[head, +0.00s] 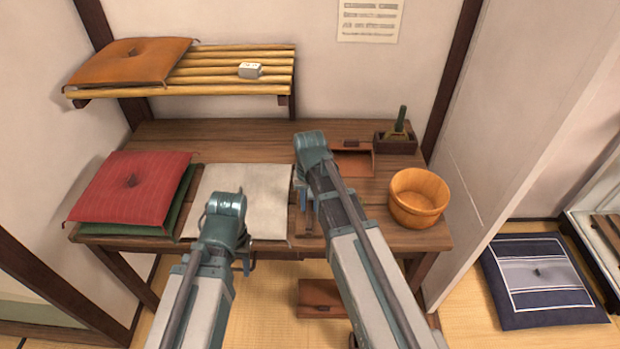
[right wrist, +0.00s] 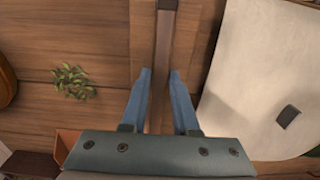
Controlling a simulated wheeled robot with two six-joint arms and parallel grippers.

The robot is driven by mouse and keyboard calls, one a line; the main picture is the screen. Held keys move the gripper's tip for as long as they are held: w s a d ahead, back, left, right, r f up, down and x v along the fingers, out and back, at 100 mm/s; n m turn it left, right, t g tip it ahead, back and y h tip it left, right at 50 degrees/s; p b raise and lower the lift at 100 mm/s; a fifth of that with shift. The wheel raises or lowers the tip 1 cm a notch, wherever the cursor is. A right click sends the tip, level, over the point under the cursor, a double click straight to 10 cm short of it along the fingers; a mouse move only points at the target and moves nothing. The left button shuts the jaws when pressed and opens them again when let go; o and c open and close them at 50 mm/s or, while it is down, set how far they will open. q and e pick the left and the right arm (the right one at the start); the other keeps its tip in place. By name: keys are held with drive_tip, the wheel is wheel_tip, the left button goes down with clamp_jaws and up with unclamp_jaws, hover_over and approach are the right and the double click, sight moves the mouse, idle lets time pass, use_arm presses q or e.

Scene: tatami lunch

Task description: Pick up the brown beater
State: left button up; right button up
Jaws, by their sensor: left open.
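In the right wrist view, a long narrow brown bar (right wrist: 164,45) with a darker far end runs down between my right fingers. It looks like the brown beater and lies over a lighter wooden board. My right gripper (right wrist: 160,73) is open, with one blue finger on each side of the bar; whether they touch it I cannot tell. In the head view, my right gripper (head: 303,195) is low over the table, right of the pale cushion, and my arm hides most of the bar. My left gripper (head: 247,266) is open and empty at the table's front edge.
The wooden table (head: 240,133) holds a red cushion (head: 130,190) on a green one, a pale cushion (head: 240,185), a wooden bucket (head: 418,198), and a dark box (head: 397,145). A leafy sprig (right wrist: 73,81) lies near the bar. A slatted shelf (head: 230,65) overhangs the back left.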

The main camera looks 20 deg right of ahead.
clamp_jaws()
